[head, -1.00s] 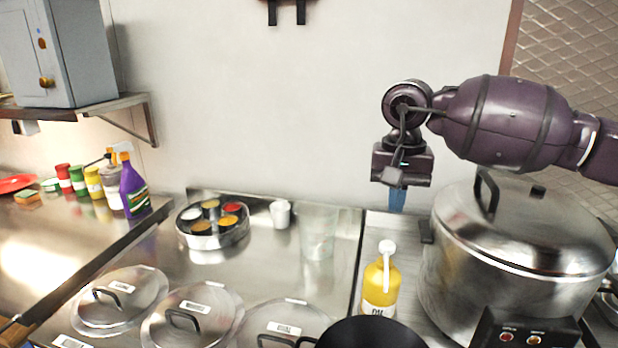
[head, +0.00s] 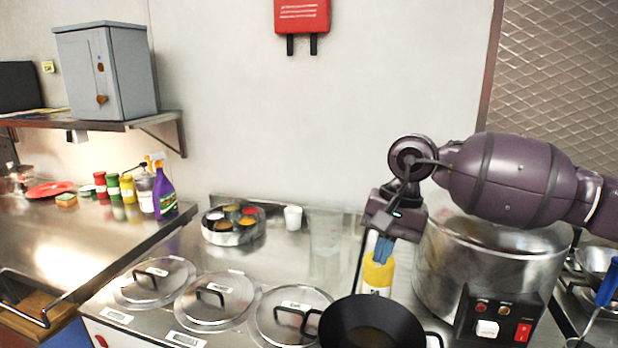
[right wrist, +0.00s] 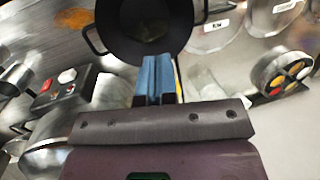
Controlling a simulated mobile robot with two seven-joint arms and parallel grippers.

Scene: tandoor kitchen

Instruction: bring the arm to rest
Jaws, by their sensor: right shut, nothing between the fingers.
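My right arm comes in from the right in the head view. Its gripper (head: 383,249) points down, shut and empty, with blue fingers. It hangs in front of the yellow bottle (head: 377,275), hiding the bottle's top, and just behind the black pan (head: 372,325). In the right wrist view the shut blue fingers (right wrist: 155,80) point toward the pan (right wrist: 112,38). My left gripper is not in view.
A large steel pot (head: 485,262) stands under my right arm. Three lids (head: 212,300) lie on the counter, with a round spice tin (head: 233,238), a white cup (head: 293,217) and a clear container (head: 325,230) behind them. A purple spray bottle (head: 163,195) stands at left.

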